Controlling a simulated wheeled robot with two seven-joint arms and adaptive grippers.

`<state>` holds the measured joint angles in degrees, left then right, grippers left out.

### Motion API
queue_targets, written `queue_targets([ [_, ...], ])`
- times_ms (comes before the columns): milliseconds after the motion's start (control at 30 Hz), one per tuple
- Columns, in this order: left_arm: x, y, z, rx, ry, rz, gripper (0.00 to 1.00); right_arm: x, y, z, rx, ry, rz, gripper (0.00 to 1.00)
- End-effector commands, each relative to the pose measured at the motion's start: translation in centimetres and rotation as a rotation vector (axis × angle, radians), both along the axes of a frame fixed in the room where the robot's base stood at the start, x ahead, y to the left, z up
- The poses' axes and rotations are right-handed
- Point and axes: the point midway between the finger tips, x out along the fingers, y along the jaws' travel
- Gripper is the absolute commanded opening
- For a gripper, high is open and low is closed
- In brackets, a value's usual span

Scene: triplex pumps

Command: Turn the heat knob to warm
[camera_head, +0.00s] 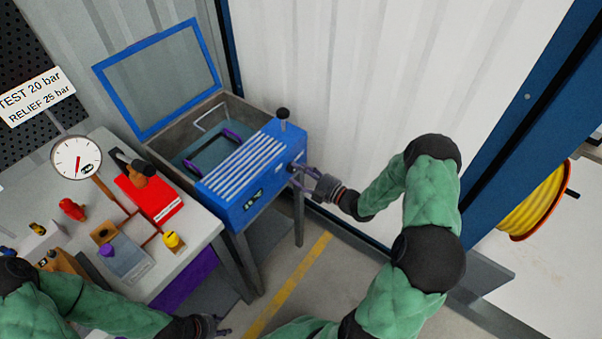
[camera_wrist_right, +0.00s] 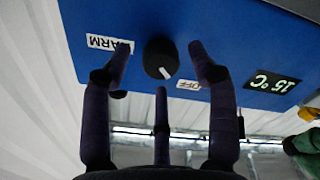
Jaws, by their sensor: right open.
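The heat knob (camera_wrist_right: 160,57) is black with a white pointer, on the blue front panel (camera_wrist_right: 215,25) of a heated tank. In the right wrist view the writing is upside down. The pointer aims down and right, towards the OFF label (camera_wrist_right: 188,84); the WARM label (camera_wrist_right: 108,44) is at the left. A display (camera_wrist_right: 270,82) reads 15 °C. My right gripper (camera_wrist_right: 160,62) is open, its fingers spread on either side of the knob; contact cannot be told. In the head view my right gripper (camera_head: 294,178) is at the tank's right side. My left gripper (camera_head: 222,326) is low at the bottom edge.
The tank's blue-framed lid (camera_head: 160,78) stands open, with a purple-handled basket (camera_head: 208,150) inside. A workbench (camera_head: 200,228) with a gauge (camera_head: 77,158), a red block and valves stands at the left. A yellow hose reel (camera_head: 535,205) hangs at the right. Floor in front is clear.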

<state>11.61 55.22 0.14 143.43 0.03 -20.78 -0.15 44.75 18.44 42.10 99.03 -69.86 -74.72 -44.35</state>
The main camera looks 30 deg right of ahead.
Motion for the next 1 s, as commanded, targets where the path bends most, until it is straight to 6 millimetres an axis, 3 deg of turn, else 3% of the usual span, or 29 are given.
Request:
queue_targets([
  [67,0.0,0.0,0.01,0.0,0.0,0.0,0.4,-0.01,0.0,0.0,0.0,0.0,0.0,0.59],
  [267,0.0,0.0,0.01,0.0,0.0,0.0,0.4,-0.03,0.0,-0.02,0.0,0.0,0.0,0.06],
  [300,0.0,0.0,0.01,0.0,0.0,0.0,0.4,-0.04,-0.01,-0.04,0.0,0.001,-0.001,0.03],
  [667,-0.01,0.0,0.1,0.0,0.0,0.0,0.4,-0.06,-0.05,-0.09,0.022,0.012,-0.001,0.03],
  [1000,0.0,0.0,0.82,0.0,0.0,0.0,0.4,-0.09,-0.04,-0.11,0.202,0.088,-0.003,0.03],
])
